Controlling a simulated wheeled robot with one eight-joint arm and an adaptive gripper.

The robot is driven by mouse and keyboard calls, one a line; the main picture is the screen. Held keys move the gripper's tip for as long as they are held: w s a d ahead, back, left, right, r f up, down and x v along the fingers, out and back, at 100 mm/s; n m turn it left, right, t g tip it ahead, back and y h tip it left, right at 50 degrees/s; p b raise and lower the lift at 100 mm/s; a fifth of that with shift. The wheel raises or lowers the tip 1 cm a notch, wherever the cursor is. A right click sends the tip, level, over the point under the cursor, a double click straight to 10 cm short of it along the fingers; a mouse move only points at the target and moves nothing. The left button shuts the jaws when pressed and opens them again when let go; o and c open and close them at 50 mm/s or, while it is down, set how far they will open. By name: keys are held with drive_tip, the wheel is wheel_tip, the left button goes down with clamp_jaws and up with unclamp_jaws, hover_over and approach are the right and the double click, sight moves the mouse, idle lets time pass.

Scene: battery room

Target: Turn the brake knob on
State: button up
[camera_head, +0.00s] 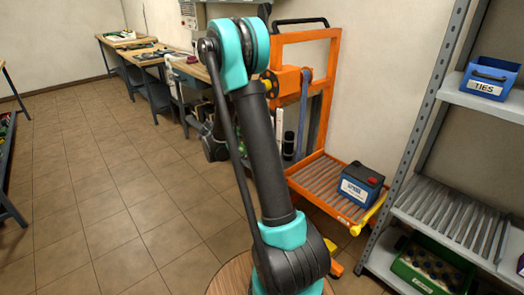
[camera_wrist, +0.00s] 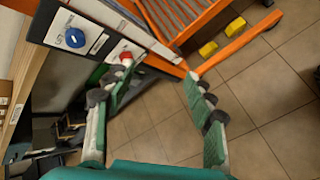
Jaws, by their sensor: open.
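In the wrist view a panel carries a blue knob (camera_wrist: 75,38) on a white plate and a smaller red knob (camera_wrist: 125,57) on another white plate. The plate lettering is too small to read, so I cannot tell which is the brake knob. My gripper (camera_wrist: 158,76) is open and empty, its two green-padded fingers spread apart. The left fingertip appears close to the red knob; contact cannot be told. The blue knob lies up and left of the fingers. In the head view my arm hides most of the panel area and the gripper.
An orange lift cart (camera_head: 337,85) stands behind my arm, its roller platform bearing a battery (camera_head: 361,185). A grey shelf (camera_head: 425,120) with a blue TIES bin (camera_head: 489,80) is at the right.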

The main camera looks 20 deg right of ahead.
drive_tip(key=w+a+f+n+t+h, duration=0.25)
drive_tip(key=w+f+n+h, duration=0.55)
drive_tip(key=w+f, duration=0.6)
drive_tip(key=s+x, duration=0.1)
drive_tip(key=x, duration=1.5)
drive_tip(key=shift+d+f, duration=0.4)
drive_tip(key=shift+f, duration=0.25)
drive_tip(key=shift+w, duration=0.1)
drive_tip(key=c, duration=1.2)
